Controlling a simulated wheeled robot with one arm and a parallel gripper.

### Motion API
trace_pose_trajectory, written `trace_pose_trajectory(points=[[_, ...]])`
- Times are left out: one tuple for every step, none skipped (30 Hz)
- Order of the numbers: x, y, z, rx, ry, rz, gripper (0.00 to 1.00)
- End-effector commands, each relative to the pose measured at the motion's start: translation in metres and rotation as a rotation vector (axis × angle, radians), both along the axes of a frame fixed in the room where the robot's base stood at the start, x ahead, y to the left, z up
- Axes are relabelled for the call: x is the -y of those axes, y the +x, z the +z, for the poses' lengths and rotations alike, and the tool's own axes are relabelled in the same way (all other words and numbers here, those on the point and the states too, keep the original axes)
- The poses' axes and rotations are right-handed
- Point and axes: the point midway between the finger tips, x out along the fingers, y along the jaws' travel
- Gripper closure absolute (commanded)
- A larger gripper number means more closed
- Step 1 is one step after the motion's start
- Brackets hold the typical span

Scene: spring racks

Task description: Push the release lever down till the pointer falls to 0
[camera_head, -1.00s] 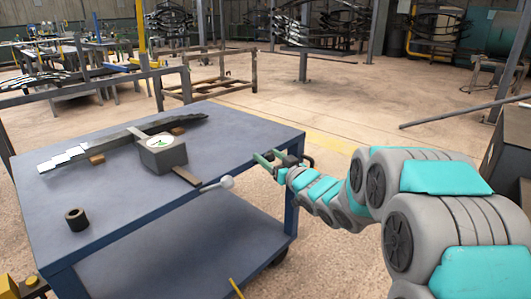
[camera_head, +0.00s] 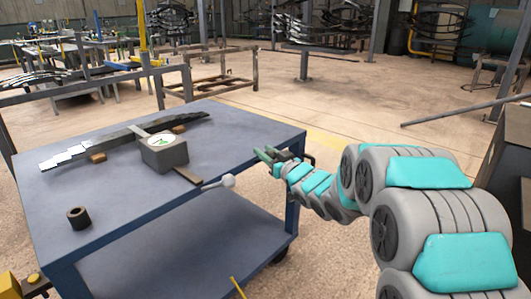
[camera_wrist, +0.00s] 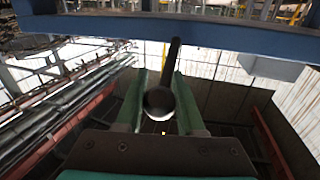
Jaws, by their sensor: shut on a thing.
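A dark grey box (camera_head: 165,156) with a round white dial (camera_head: 162,140) on top stands on the blue table. The dial shows green, but its pointer is too small to read.
A long stack of dark leaf springs (camera_head: 115,143) lies on wooden blocks at the back of the table (camera_head: 115,230). A dark ring (camera_head: 79,217) sits at its left front. A dark cabinet (camera_head: 508,150) stands far right.

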Motion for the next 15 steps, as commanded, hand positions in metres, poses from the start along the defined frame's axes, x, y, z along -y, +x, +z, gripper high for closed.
trace_pose_trajectory(points=[[-0.0001,-0.0001,-0.0002,0.0,0.0,0.0,0.86],[-0.0001,-0.0001,-0.0002,0.0,0.0,0.0,0.89],[-0.0001,-0.0001,-0.0002,0.0,0.0,0.0,0.94],[-0.0001,-0.0001,-0.0002,0.0,0.0,0.0,0.97],[-0.0001,-0.0001,-0.0003,-0.001,-0.001,0.0,1.0],[-0.0001,-0.0001,-0.0003,-0.001,-0.001,0.0,1.0],[-0.0001,-0.0001,-0.0003,-0.001,-0.001,0.0,1.0],[-0.0001,-0.0001,-0.0003,-0.001,-0.001,0.0,1.0],[-0.0001,-0.0001,-0.0004,-0.001,-0.001,0.0,1.0],[0.0,-0.0002,-0.0004,-0.001,-0.001,0.0,1.0],[0.0,-0.0002,-0.0004,-0.001,-0.001,0.0,1.0],[0.0,-0.0002,-0.0004,-0.001,-0.001,0.0,1.0],[0.0,-0.0002,-0.0004,-0.001,-0.001,0.0,1.0],[0.0,-0.0002,-0.0004,-0.001,-0.001,0.0,1.0],[0.0,-0.0002,-0.0004,-0.001,-0.001,0.0,1.0]])
